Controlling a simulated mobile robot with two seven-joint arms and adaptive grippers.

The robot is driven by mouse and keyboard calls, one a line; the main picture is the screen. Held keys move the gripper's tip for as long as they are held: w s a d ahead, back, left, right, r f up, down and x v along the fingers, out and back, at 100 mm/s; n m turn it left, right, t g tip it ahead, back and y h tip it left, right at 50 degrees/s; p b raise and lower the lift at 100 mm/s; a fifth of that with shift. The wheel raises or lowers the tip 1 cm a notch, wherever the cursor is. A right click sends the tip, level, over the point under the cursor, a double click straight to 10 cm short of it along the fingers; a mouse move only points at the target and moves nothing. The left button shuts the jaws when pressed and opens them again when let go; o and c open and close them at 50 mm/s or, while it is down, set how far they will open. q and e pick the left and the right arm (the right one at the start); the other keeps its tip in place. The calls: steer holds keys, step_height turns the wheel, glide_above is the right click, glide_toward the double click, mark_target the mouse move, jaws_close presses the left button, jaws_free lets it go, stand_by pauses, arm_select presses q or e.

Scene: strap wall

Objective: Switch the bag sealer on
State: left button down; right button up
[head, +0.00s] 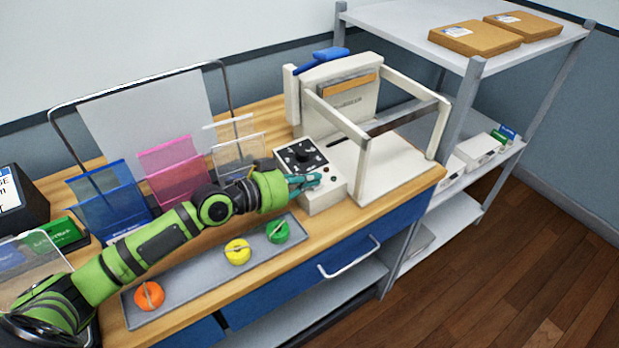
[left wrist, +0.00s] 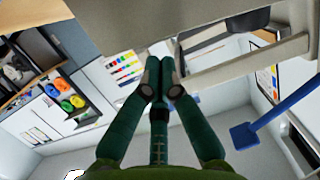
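The bag sealer (head: 396,166) is a white machine with an open frame at the right end of the wooden bench. Its control box (head: 322,202), with a black dial panel (head: 301,156) on top, stands at its front left. My left gripper (head: 312,181) is at the front of this box, its fingertips close to or touching the face; I cannot tell which. In the left wrist view its two fingers (left wrist: 160,78) meet at the tips with nothing between them. The switch cannot be made out, perhaps hidden by the fingers. My right gripper is out of view.
A grey tray (head: 198,273) with orange, yellow and green rolls lies under my left arm. Blue, pink and clear bag holders (head: 171,168) stand behind the arm. A metal shelf (head: 462,67) with cardboard boxes stands right of the bench. The floor at right is clear.

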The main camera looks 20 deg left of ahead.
mark_target(311, 196)
arm_select(q)
steer(key=shift+s+f+b, duration=0.1)
steer(key=shift+f+b, duration=0.6)
steer(key=shift+b, duration=0.15)
steer(key=shift+r, duration=0.2)
steer(key=shift+d+r+p, duration=0.15)
steer(key=shift+r+p, duration=0.4)
steer(key=shift+p, duration=0.15)
steer(key=r+p, duration=0.2)
steer(key=s+r+p, duration=0.1)
steer(key=shift+d+r, duration=0.2)
steer(key=shift+d, duration=0.05)
steer(key=b+v, duration=0.2)
steer(key=v, duration=0.7)
steer(key=shift+s+f+b, duration=0.15)
steer(key=shift+s+b, duration=0.25)
steer(key=shift+s, duration=0.05)
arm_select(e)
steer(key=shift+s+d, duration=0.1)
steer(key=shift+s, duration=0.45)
